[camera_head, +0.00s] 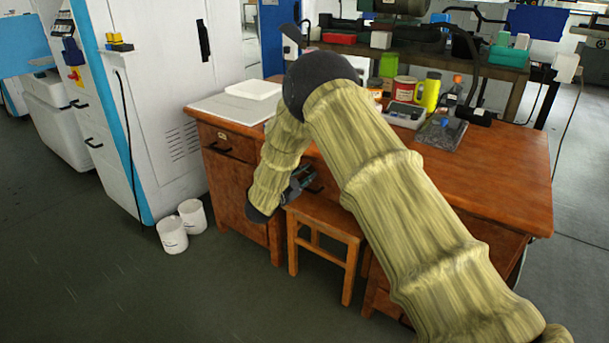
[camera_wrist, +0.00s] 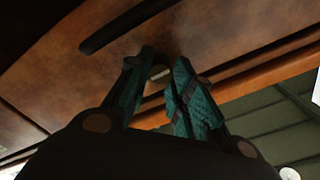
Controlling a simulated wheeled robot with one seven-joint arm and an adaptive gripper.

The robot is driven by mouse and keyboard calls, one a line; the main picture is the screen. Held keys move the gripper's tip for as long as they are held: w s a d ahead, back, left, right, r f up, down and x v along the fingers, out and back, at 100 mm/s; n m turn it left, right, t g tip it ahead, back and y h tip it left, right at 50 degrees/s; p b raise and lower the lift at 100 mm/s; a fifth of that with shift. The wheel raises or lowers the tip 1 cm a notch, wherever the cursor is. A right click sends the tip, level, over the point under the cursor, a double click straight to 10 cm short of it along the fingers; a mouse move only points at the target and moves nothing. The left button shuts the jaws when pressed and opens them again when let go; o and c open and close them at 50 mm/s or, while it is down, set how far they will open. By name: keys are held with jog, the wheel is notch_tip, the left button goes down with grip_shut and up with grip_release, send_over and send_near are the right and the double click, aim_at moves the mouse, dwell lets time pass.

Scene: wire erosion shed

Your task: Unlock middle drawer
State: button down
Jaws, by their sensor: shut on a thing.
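The middle drawer (camera_wrist: 225,30) is in the brown wooden desk; its front fills the upper wrist view, with a dark bar handle (camera_wrist: 130,25). My gripper (camera_wrist: 160,72) is close against the drawer front, beside the handle. Its teal fingers are shut on a small pale piece, the key (camera_wrist: 158,72), mostly hidden between the fingertips. I cannot see the lock or how far the key sits in it. In the head view my gripper (camera_head: 300,180) is under the desk top above the stool, and my arm hides most of the middle drawer.
A wooden stool (camera_head: 325,217) stands close below my gripper. The desk top (camera_head: 490,175) carries jars, a yellow bottle (camera_head: 428,92) and a white tray (camera_head: 253,90). Two white buckets (camera_head: 172,235) stand on the floor by a white cabinet (camera_head: 160,90). The floor in front is clear.

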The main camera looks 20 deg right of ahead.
jog(key=n+p, duration=0.3)
jog(key=shift+r+n+p, duration=0.15)
jog(key=shift+n+p, duration=0.2)
jog(key=shift+n, duration=0.05)
jog(key=n+p, duration=0.3)
jog(key=n, duration=0.2)
jog(key=shift+n, duration=0.3)
jog(key=n+p, duration=0.2)
jog(key=n, duration=0.2)
jog(key=shift+f+n+p, duration=0.2)
jog(key=shift+n+p, duration=0.6)
jog(key=shift+n, duration=1.3)
jog(key=c, duration=1.2)
grip_release()
jog(key=shift+c, duration=0.2)
